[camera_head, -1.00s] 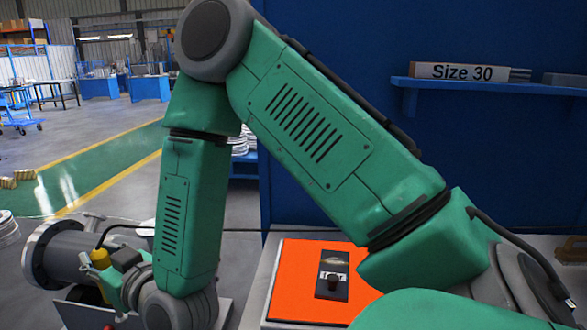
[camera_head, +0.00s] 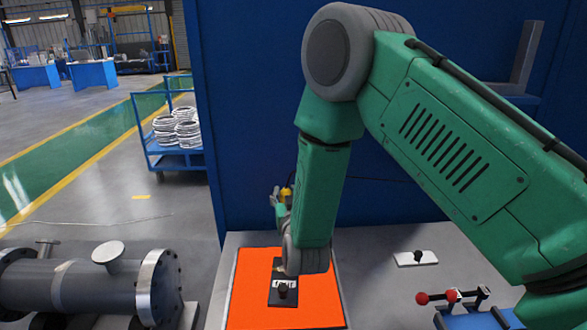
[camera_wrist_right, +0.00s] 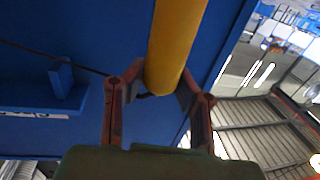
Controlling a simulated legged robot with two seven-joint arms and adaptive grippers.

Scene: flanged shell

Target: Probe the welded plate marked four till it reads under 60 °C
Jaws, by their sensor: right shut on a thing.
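My right gripper (camera_head: 279,203) shows small behind my forearm, beyond the orange mat and in front of the blue panel. It is shut on a yellow probe (camera_wrist_right: 176,42), whose body rises between the two fingers in the right wrist view; the probe's far end is out of frame. A dark plate (camera_head: 291,300) with a pale label and a black knob lies on the orange mat (camera_head: 246,300). My wrist hides part of it, and I cannot read its label surely. My left gripper is not in view.
A grey flanged shell (camera_head: 95,285) lies at the lower left. A white plate with a black knob (camera_head: 416,258) and a red-knobbed clamp (camera_head: 455,296) are to the right on the grey bench (camera_head: 375,290). A blue cart with coils (camera_head: 178,135) stands behind.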

